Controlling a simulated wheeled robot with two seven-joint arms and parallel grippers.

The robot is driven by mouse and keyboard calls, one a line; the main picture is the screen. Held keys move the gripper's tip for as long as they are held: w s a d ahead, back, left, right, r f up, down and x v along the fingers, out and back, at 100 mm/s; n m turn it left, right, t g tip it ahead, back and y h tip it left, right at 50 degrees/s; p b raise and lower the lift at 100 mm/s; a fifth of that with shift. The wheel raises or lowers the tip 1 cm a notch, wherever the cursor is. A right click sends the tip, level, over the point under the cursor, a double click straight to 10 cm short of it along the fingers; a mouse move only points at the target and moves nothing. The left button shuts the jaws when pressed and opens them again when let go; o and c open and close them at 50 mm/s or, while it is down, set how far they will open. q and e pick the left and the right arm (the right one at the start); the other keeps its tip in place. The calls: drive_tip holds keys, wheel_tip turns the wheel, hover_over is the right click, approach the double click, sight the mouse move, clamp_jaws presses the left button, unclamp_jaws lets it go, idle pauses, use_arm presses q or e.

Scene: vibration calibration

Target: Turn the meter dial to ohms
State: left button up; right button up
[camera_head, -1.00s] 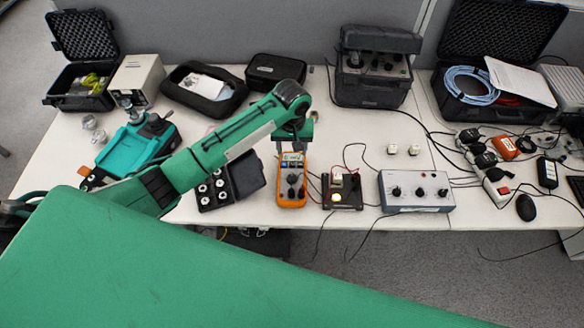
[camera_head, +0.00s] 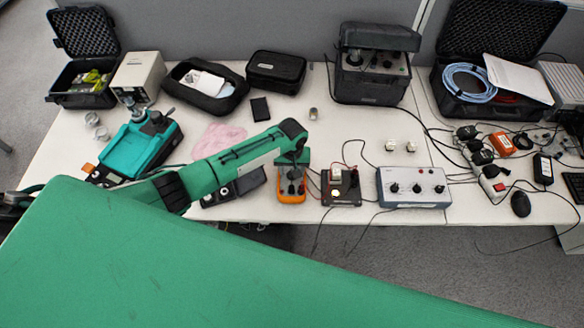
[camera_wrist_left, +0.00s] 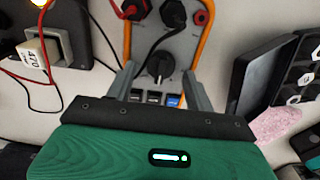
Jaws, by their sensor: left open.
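The orange-edged multimeter (camera_head: 291,194) lies on the table, its upper part hidden by my left gripper (camera_head: 292,168). In the left wrist view the meter's grey face (camera_wrist_left: 182,47) fills the top middle. Its black round dial (camera_wrist_left: 160,66) sits between the two fingertips of my left gripper (camera_wrist_left: 160,76). The fingers are open, one on each side of the dial, with a gap showing. Whether they touch the meter's face I cannot tell. The meter's display is hidden. My right gripper is in neither view.
Right of the meter stand a small black box with a lit lamp (camera_head: 341,190) and a grey three-knob box (camera_head: 413,187), with cables between. A black tray (camera_head: 248,182) lies left of the meter, partly under my arm. A pink cloth (camera_head: 218,138) lies behind the arm.

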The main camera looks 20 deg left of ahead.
use_arm(q)
drive_tip(key=shift+c, duration=0.4)
drive_tip(key=c, duration=0.9)
drive_tip(key=shift+m, duration=0.3)
drive_tip(key=m+p, duration=0.1)
drive_tip(key=m, duration=0.1)
drive_tip(key=shift+d+m, duration=0.1)
drive_tip(key=shift+m, duration=0.2)
drive_tip(key=shift+d+m+p, duration=0.15)
drive_tip(key=shift+m+p, duration=0.15)
drive_tip(key=shift+m, duration=1.9)
drive_tip(key=o, duration=1)
